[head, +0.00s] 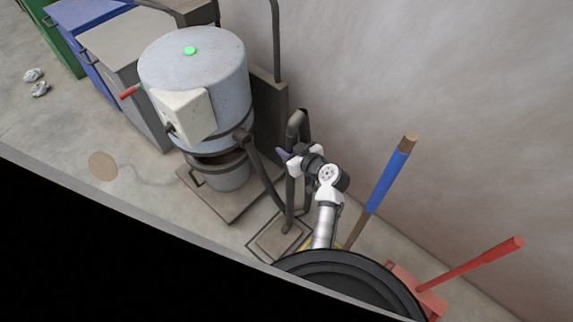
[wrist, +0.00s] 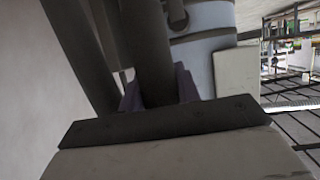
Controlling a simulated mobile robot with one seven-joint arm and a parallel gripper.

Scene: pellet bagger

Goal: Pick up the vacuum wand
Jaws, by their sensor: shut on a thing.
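The vacuum wand (head: 290,195) is a dark, upright tube with a bent top, standing at a small floor plate beside the grey drum machine. My gripper (head: 287,158) reaches it from the right and is shut on its upper part. In the wrist view, the dark wand (wrist: 147,50) passes between the purple fingers of my gripper (wrist: 158,92). The fingertips are partly hidden by the wand and the gripper body.
The grey drum machine (head: 195,75) stands left of the wand, with a bucket (head: 222,172) under it. A blue-handled tool (head: 388,182) and a red-handled tool (head: 470,264) stand to the right by the wall. Open floor (head: 60,125) lies at left.

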